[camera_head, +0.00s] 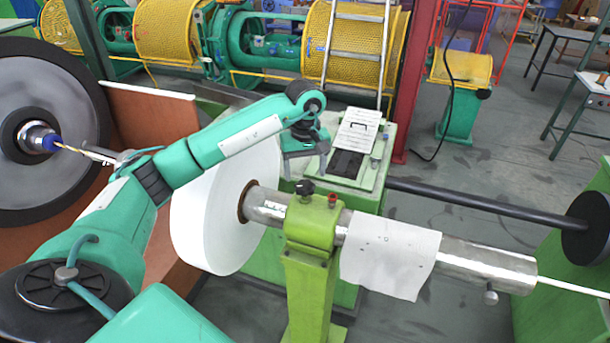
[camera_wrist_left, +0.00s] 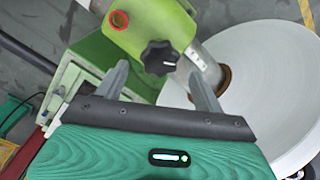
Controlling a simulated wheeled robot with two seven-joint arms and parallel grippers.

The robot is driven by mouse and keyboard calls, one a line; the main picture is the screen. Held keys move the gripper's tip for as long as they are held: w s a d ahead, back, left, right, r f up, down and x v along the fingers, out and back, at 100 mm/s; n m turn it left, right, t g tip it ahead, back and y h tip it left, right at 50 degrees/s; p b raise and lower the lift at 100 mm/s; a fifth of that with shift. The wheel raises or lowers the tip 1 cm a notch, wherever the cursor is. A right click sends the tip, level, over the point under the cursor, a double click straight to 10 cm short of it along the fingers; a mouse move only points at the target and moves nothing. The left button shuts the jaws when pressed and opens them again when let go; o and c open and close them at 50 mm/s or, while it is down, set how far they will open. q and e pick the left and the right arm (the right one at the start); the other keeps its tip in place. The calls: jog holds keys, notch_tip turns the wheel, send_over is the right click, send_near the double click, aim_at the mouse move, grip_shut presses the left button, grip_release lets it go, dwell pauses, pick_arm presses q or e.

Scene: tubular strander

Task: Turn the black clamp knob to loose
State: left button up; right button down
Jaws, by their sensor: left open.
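The black clamp knob (camera_head: 305,188) sits on top of the green clamp post (camera_head: 312,225), which holds a metal shaft (camera_head: 265,203). In the left wrist view the lobed knob (camera_wrist_left: 159,57) has a white mark on its face. My left gripper (camera_head: 304,165) points down behind and above the knob in the head view. In the left wrist view its two fingers (camera_wrist_left: 160,76) are apart, with the knob showing beyond and between their tips. Nothing is held, and no contact with the knob shows. My right gripper is not in view.
A red button (camera_head: 332,200) sits beside the knob. A large white reel (camera_head: 215,210) is on the shaft to the left. A white sheet (camera_head: 390,255) hangs over the shaft to the right. A green control box (camera_head: 370,190) stands behind. Floor at the right is partly clear.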

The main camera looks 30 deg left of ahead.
aim_at(305, 185)
pick_arm(q)
notch_tip(305, 185, down, 3)
jog(key=shift+p, duration=0.65)
jog(key=shift+f, duration=0.5)
jog(key=c, duration=1)
